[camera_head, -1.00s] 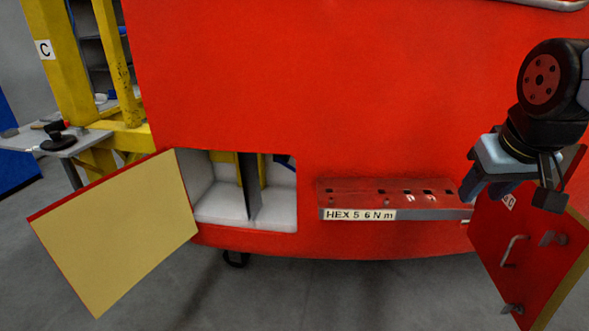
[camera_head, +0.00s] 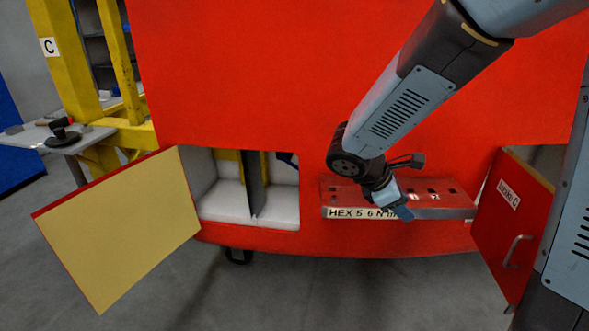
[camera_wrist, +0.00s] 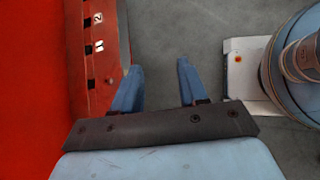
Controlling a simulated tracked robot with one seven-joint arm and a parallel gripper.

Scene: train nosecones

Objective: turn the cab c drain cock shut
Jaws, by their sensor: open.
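The cab front (camera_head: 250,80) is a large red panel marked by a nearby "C" sign (camera_head: 48,46). I cannot pick out a drain cock in either view. A red door (camera_head: 505,230) with a white label ending in "C" and a bar handle stands open at the right, partly behind my arm. My gripper (camera_head: 402,210) is over the front of the red ledge (camera_head: 450,200), pointing down and right. In the wrist view my gripper (camera_wrist: 157,72) is open, with nothing between its fingers and grey floor beyond them.
The ledge carries a "HEX 5 6 N m" label (camera_head: 350,213) and several slots. A cream-faced door (camera_head: 120,230) stands open at the left beside a white-floored recess (camera_head: 225,205). A yellow frame (camera_head: 75,70) and a bench (camera_head: 60,140) stand further left. Floor in front is clear.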

